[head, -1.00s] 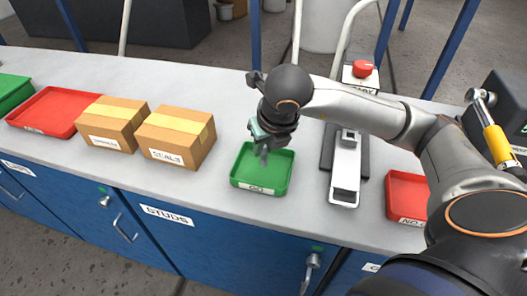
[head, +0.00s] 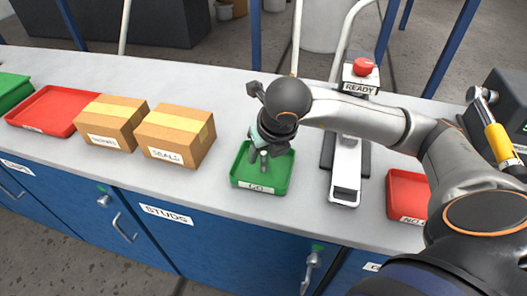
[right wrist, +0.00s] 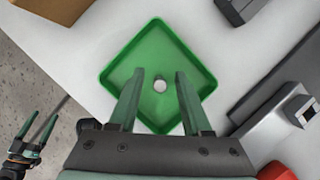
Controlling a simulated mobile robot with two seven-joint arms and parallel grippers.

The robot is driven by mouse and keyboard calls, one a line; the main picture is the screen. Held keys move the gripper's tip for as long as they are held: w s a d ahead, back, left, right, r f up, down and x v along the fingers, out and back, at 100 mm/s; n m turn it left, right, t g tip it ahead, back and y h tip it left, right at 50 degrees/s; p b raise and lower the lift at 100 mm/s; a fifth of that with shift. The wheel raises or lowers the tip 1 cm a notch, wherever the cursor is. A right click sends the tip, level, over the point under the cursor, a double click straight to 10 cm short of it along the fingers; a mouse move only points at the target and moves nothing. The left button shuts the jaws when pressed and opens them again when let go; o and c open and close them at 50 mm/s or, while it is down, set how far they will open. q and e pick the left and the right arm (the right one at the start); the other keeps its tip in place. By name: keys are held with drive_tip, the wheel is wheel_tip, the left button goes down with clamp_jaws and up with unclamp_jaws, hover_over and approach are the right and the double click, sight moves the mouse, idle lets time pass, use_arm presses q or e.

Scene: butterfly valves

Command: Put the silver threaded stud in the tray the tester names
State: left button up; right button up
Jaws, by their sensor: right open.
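The silver threaded stud (right wrist: 159,86) stands in the green tray labelled GO (head: 259,188), seen end-on in the right wrist view. In the head view the stud (head: 264,157) looks upright; its thread is too small to make out. My right gripper (head: 262,153) is over this tray, its fingers apart on either side of the stud. The right wrist view shows gaps between the stud and both fingers (right wrist: 157,76). My left gripper (right wrist: 38,128) appears at the left edge of the right wrist view, fingers apart and empty. The tester (head: 346,165) shows READY.
A red tray (head: 408,193), label partly hidden, is right of the tester. Two cardboard boxes (head: 176,138), another red tray (head: 52,111) and another green tray (head: 12,88) are to the left. The bench between boxes and GO tray is clear.

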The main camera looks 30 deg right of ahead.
drive_tip(key=shift+r+p, duration=0.45)
drive_tip(key=shift+p, duration=0.1)
drive_tip(key=v, duration=1.1)
drive_tip(key=shift+s+r+p, duration=0.2)
drive_tip(key=shift+r+p, duration=0.1)
drive_tip(key=shift+p, duration=0.15)
